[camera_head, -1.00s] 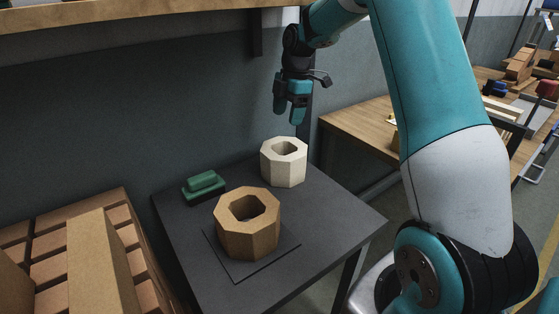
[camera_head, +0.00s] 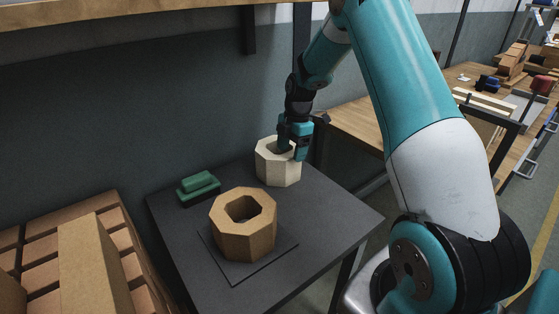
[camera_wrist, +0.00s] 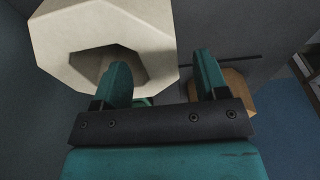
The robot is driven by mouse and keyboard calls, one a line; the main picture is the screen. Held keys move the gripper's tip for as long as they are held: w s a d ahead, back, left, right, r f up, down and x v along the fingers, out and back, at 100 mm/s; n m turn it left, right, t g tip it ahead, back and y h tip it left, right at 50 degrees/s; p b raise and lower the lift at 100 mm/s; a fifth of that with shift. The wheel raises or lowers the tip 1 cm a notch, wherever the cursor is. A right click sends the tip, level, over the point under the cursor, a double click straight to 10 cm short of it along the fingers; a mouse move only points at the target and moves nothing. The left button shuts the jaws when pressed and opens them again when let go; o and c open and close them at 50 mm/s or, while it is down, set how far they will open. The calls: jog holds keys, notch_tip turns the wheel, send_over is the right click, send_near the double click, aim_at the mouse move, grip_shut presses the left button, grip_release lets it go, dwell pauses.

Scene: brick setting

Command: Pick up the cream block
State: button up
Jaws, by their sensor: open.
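The cream block (camera_head: 276,170) is an eight-sided ring with a hole through its middle, standing upright on the dark table at the back. It also shows in the wrist view (camera_wrist: 150,25), filling the upper left. My gripper (camera_head: 292,150) is open at the top of the block. In the wrist view my gripper (camera_wrist: 163,75) has its left finger over the block's hole and its right finger outside the block's right side, so the near wall lies between them. I cannot tell how deep the fingertips reach.
A tan eight-sided ring (camera_head: 243,232) stands on a thin dark square (camera_head: 232,278) in front of the cream block. A green piece (camera_head: 199,187) lies to the left. A wooden shelf (camera_head: 130,14) hangs above. Stacked bricks (camera_head: 90,265) are at lower left.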

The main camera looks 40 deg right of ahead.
aim_at(289, 163)
jog(key=f, duration=0.5)
jog(key=shift+a, duration=0.35)
grip_shut()
jog(key=shift+r, duration=0.1)
